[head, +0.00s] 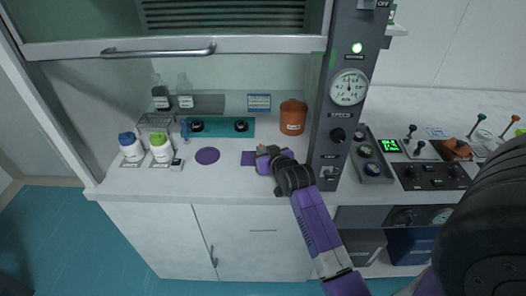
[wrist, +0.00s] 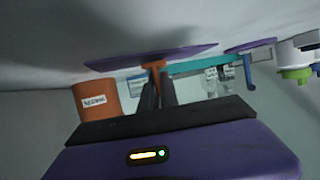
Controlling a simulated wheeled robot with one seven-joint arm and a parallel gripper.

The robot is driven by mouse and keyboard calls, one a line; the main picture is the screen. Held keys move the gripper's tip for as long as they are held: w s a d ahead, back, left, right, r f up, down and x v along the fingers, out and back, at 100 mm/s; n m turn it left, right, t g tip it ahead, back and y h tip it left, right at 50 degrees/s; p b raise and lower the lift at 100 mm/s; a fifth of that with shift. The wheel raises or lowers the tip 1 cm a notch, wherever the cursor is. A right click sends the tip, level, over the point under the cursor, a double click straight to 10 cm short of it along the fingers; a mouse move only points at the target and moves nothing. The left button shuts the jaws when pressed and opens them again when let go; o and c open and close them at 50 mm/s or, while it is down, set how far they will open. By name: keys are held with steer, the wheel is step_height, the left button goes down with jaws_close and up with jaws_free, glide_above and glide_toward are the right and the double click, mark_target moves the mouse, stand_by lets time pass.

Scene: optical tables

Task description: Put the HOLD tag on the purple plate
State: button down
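My gripper (head: 264,158) is low over the right part of the bench. In the wrist view its two dark fingers (wrist: 157,88) are close together on a small orange piece, which I take as the HOLD tag (wrist: 154,65); no lettering on it is readable. A purple square plate (head: 248,158) lies on the bench under and beside my gripper. It shows edge-on in the wrist view (wrist: 120,60), right by the orange piece; I cannot tell whether they touch. A purple round disc (head: 207,156) lies apart to the left.
An orange pot (head: 293,117) stands behind and right of my gripper, near the grey instrument column (head: 345,100). A teal strip with black knobs (head: 220,127) lies behind. White bottles (head: 161,149) stand left. The raised sash (head: 170,48) hangs above. The front bench strip is clear.

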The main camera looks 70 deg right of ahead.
steer(key=shift+f, duration=0.2)
steer(key=shift+f, duration=0.15)
steer(key=c, duration=1.6)
jaws_free()
